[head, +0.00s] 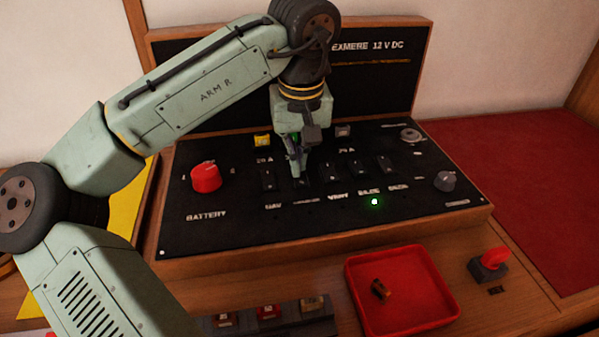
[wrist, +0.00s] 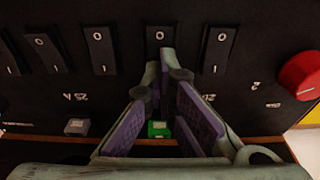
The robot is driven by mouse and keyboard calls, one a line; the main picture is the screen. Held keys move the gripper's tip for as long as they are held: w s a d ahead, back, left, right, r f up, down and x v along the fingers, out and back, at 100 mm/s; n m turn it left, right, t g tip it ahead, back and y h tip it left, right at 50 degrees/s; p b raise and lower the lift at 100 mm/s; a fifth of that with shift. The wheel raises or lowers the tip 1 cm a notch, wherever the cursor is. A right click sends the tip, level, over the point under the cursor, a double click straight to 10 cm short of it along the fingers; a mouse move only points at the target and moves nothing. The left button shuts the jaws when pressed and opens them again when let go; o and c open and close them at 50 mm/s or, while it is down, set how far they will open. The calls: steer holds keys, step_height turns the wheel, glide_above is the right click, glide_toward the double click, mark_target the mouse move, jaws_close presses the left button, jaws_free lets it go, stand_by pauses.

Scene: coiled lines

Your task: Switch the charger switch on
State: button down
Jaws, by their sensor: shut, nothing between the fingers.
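A row of black rocker switches runs across the dark panel, with small white labels below. The second switch from the left (head: 301,183) has a label too small to read; I cannot tell for certain that it is the charger switch. My gripper (head: 304,176) points down at it, fingers shut and empty. In the wrist view the fingertips (wrist: 165,66) are at the near edge of this switch (wrist: 160,38), which is marked 0 and partly hidden by them. I cannot tell whether they touch it or which way it is tipped.
Neighbouring switches (head: 268,180) stand close on both sides. A red battery knob (head: 205,177) is at the left and a grey knob (head: 446,181) at the right. A green light (head: 375,202) glows. A red tray (head: 418,318) lies in front, holding a small brown piece.

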steer(key=shift+r+p, duration=3.1)
steer(key=shift+r, duration=0.4)
steer(key=shift+f, duration=0.1)
